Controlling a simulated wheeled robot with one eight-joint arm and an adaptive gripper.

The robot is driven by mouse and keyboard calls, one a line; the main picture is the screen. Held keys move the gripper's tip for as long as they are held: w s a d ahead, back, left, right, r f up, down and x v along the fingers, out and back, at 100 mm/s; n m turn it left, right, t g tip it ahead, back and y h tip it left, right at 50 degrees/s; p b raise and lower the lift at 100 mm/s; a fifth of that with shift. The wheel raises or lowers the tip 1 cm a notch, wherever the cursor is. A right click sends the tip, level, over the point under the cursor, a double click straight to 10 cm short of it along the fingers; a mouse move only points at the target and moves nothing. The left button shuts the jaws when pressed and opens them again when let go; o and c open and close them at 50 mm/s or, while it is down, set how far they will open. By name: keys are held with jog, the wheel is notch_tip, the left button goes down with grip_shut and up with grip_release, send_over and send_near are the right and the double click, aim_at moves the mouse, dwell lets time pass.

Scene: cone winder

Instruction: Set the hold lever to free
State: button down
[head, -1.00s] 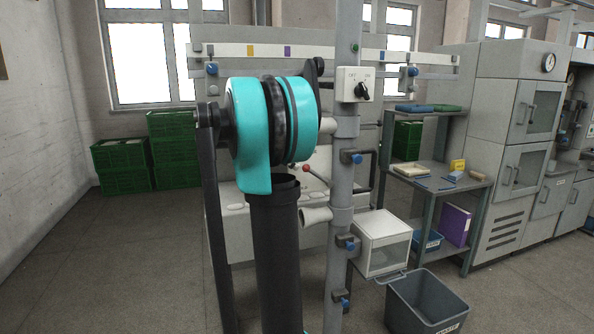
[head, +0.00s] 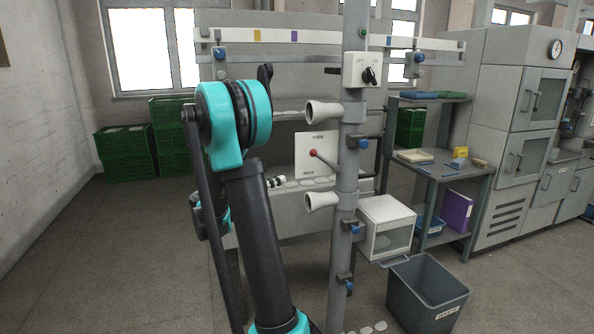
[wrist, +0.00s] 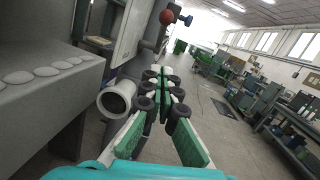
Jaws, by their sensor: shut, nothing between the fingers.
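The hold lever has a red knob (head: 312,153) on a thin rod, in front of a white plate (head: 303,165) marked FREE at the top and HOLD at the bottom. The knob is near mid-height of the plate; the exact setting is unclear. The knob also shows at the top of the wrist view (wrist: 167,17), standing out from the plate. My gripper (wrist: 163,75) is shut and empty, apart from the lever and below the knob in that view. In the head view its dark fingers (head: 275,182) show small beyond my arm, left of and below the knob.
A grey post (head: 345,200) stands right of the plate, with two pale flared guides (head: 322,202) and blue-knobbed clamps. One guide (wrist: 116,99) is close left of my fingers in the wrist view. An OFF/ON switch box (head: 362,70) is above. A waste bin (head: 428,290) stands right.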

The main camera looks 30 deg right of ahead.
send_near(324, 160)
notch_tip(324, 160, down, 2)
jog(key=d, duration=0.1)
jog(key=shift+w+d+r, duration=0.15)
jog(key=shift+d+r, duration=1.25)
jog(key=shift+d, duration=0.3)
